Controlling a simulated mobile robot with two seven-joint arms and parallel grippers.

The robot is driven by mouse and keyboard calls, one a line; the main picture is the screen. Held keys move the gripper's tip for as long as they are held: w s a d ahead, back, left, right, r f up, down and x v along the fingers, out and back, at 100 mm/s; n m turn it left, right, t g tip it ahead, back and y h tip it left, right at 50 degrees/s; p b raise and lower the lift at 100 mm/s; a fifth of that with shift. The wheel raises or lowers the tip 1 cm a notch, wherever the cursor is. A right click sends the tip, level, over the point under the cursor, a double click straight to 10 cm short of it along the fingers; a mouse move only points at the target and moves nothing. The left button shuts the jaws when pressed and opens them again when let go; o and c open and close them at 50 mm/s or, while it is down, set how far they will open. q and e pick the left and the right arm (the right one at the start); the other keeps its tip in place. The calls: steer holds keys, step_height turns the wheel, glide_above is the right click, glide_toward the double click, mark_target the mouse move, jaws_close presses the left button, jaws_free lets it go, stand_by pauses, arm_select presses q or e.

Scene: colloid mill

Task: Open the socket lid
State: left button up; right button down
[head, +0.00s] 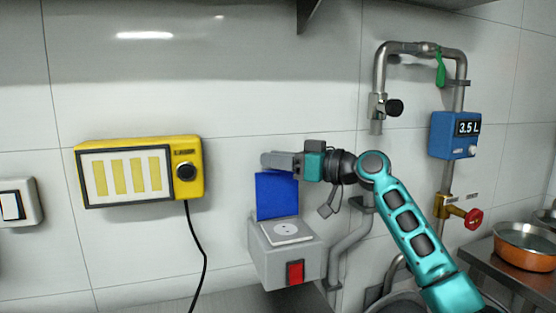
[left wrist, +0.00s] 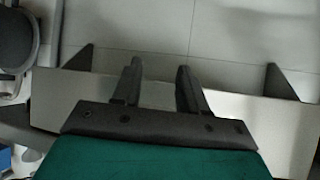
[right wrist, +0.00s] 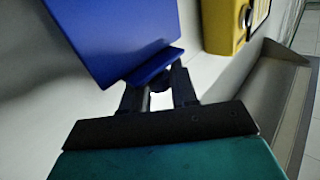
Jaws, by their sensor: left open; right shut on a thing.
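The grey socket box (head: 262,262) is fixed to the tiled wall, with a red switch (head: 294,272) on its front. Its blue lid (head: 277,196) stands raised, about upright, behind the white socket face (head: 287,231), which is uncovered. My right gripper (head: 278,161) is at the lid's top edge. In the right wrist view, the fingers of this gripper (right wrist: 157,84) are shut at the lip of the blue lid (right wrist: 115,35). My left gripper (left wrist: 158,68) is open and empty in the left wrist view, with a pale shelf behind it; it is outside the head view.
A yellow control box (head: 140,172) with a black knob and hanging cable is on the wall to the left. A steel pipe (head: 380,75), a blue meter (head: 454,135) and a red valve handle (head: 473,217) are to the right. An orange pot (head: 525,250) stands at far right.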

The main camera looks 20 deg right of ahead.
steer(key=shift+f, duration=0.1)
steer(key=shift+s+f+b, duration=0.1)
steer(key=shift+b, duration=0.35)
steer(key=s+b, duration=0.1)
steer(key=b, duration=0.1)
steer(key=s+n+t+y+b, duration=0.1)
steer(key=b, duration=0.1)
steer(key=shift+r+n+b, duration=0.2)
steer(key=shift+n+b, duration=0.1)
steer(key=shift+b, duration=0.1)
steer(key=c, duration=1)
jaws_free()
arm_select(q)
steer(key=shift+w+d+f+h, duration=0.15)
steer(key=shift+w+d+f, duration=0.25)
steer(key=shift+d+f, duration=0.2)
steer(key=shift+w+d+f+h, duration=0.15)
steer(key=shift+w+d+f, duration=0.3)
steer(key=shift+d, duration=0.1)
steer(key=shift+s, duration=0.1)
arm_select(e)
steer(key=shift+s+d+f, duration=0.1)
steer(key=shift+d, duration=0.05)
